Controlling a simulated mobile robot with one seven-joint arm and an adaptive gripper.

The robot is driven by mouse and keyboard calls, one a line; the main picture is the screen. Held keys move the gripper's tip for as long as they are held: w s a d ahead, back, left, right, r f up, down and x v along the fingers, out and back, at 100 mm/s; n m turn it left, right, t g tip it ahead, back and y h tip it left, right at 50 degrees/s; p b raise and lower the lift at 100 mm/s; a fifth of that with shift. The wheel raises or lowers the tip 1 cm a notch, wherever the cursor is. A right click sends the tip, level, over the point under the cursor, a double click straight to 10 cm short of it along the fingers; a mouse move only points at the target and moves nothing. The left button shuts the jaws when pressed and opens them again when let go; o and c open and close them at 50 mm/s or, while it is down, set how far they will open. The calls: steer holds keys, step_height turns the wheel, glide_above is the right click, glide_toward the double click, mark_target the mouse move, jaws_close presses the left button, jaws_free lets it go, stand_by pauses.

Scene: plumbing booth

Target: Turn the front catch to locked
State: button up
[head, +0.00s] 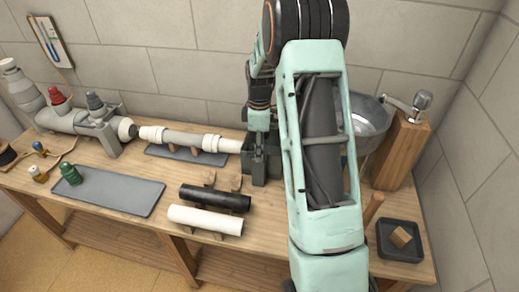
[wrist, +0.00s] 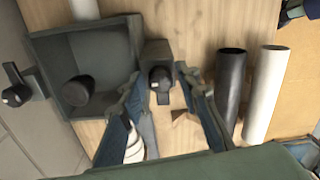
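A dark grey square fixture (wrist: 118,38) with a raised rim and a round dark plug (wrist: 78,91) inside fills the left of the wrist view. The front catch (wrist: 160,78), a black knob with a short lever on a dark block, is on the fixture's right side in that view. Its lever points toward the bottom of the picture. My gripper (wrist: 158,73) is open, one finger on each side of the catch, with gaps showing at both sides. In the head view the fixture (head: 274,158) is partly hidden by my arm.
A second black catch (wrist: 15,88) is on the fixture's far side. A black pipe (wrist: 230,90) and a white pipe (wrist: 265,92) lie to the right in the wrist view. A metal basin (head: 372,118) and wooden block (head: 402,150) stand at the bench's right.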

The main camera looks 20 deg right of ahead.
jaws_close()
steer(key=m+b, duration=0.1)
steer(key=m, duration=0.2)
steer(key=m+b, duration=0.1)
steer(key=m, duration=0.3)
steer(key=shift+m, duration=0.3)
steer(key=m+b, duration=0.1)
steer(key=m, duration=0.9)
steer(key=shift+a, duration=0.1)
steer(key=shift+m, duration=0.3)
steer(key=shift+o, duration=1.8)
jaws_free()
